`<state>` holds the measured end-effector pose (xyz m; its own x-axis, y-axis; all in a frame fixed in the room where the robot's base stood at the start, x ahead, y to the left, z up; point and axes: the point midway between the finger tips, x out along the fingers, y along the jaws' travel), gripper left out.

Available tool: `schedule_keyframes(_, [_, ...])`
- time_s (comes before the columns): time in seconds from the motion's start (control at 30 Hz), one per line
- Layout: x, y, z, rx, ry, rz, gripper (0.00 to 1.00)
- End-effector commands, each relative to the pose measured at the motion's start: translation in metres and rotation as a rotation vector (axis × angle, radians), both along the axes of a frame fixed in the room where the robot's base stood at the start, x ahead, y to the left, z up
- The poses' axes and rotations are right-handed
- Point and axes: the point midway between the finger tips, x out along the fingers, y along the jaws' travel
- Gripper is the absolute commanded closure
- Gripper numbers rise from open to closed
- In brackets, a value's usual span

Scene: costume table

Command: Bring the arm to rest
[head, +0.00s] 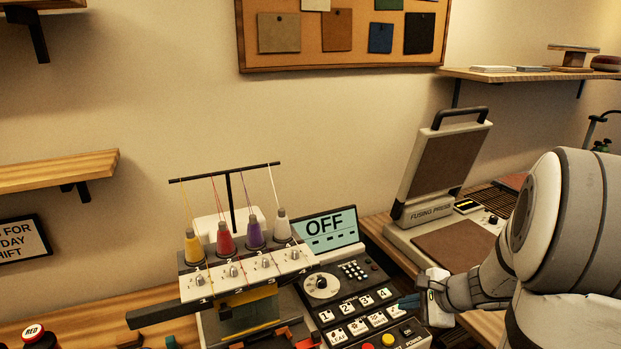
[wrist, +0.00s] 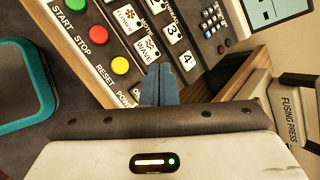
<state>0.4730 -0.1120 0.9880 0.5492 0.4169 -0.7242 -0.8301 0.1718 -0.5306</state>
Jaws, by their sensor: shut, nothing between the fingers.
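My arm (head: 560,225) comes in from the right in the head view. My gripper (head: 408,300) is over the right side of the control panel (head: 345,300), close to its keys. In the wrist view my gripper (wrist: 160,84) shows two blue-grey fingertips together with nothing between them. They lie in front of the panel's lower right edge, beside the WAVE and 4 keys. I cannot tell whether the tips touch the panel.
A serger with several thread cones (head: 225,238) stands left of the panel. The display (head: 325,228) reads OFF. A fusing press (head: 440,180) stands open behind my gripper. A teal-rimmed tray (wrist: 45,85) lies left in the wrist view. A shelf (head: 60,170) juts out at left.

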Motion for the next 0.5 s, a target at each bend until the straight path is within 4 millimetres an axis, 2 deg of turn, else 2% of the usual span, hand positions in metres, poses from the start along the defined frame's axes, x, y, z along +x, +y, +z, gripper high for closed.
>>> schedule_keyframes(0.03, [-0.008, 0.022, 0.012, -0.056, -0.013, 0.109, 1.0])
schedule_keyframes(0.1, [-0.026, 0.052, 0.025, -0.15, -0.023, 0.289, 1.0])
schedule_keyframes(0.23, [-0.069, 0.096, 0.046, -0.356, -0.044, 0.638, 1.0])
schedule_keyframes(0.37, [-0.112, 0.117, 0.061, -0.582, -0.064, 0.956, 1.0])
schedule_keyframes(0.5, [-0.147, 0.119, 0.074, -0.805, -0.08, 1.213, 1.0])
